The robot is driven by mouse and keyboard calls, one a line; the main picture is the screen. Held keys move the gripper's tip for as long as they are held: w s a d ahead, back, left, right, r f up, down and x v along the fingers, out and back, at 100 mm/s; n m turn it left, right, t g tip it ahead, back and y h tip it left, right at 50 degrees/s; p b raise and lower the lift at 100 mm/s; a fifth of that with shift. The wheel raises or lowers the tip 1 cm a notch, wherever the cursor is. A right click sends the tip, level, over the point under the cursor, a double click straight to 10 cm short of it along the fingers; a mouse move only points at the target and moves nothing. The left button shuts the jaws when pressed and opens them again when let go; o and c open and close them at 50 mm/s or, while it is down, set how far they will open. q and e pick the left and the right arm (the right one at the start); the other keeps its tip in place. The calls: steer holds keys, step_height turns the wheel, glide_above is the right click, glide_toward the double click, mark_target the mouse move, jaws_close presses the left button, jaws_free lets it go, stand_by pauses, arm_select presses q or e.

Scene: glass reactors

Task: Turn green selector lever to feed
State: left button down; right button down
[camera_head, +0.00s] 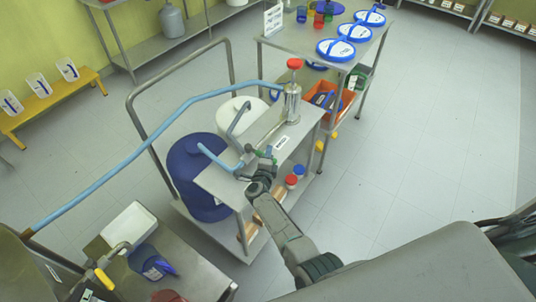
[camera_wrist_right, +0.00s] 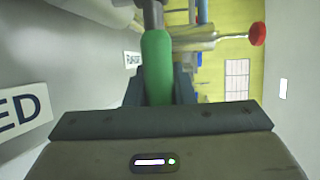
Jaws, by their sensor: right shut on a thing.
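My right gripper (camera_head: 262,158) reaches from the lower right to the steel trolley top. Its jaws are shut on the green selector lever (camera_wrist_right: 157,68), which stands between the two dark fingers in the right wrist view. In the head view the green lever (camera_head: 269,151) is small and partly hidden by the gripper. A sign (camera_wrist_right: 22,115) ending in "ED" is at the left of the wrist view. A second small label (camera_wrist_right: 132,59) sits beyond the lever, too small to read surely. My left gripper is not in view.
A steel fitting with a red knob (camera_head: 295,63) stands at the trolley's far end. A light blue hose (camera_head: 130,140) runs to the left. Open floor (camera_head: 400,140) lies to the right.

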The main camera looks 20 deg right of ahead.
steer(key=shift+s+a, duration=0.1)
steer(key=shift+a, duration=0.05)
steer(key=shift+m+h, duration=0.3)
steer(key=shift+s+f+g, duration=0.1)
steer(key=shift+g, duration=0.2)
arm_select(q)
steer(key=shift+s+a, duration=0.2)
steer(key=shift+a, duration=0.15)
arm_select(e)
steer(key=c, duration=1.5)
jaws_free()
steer(key=shift+a, duration=0.1)
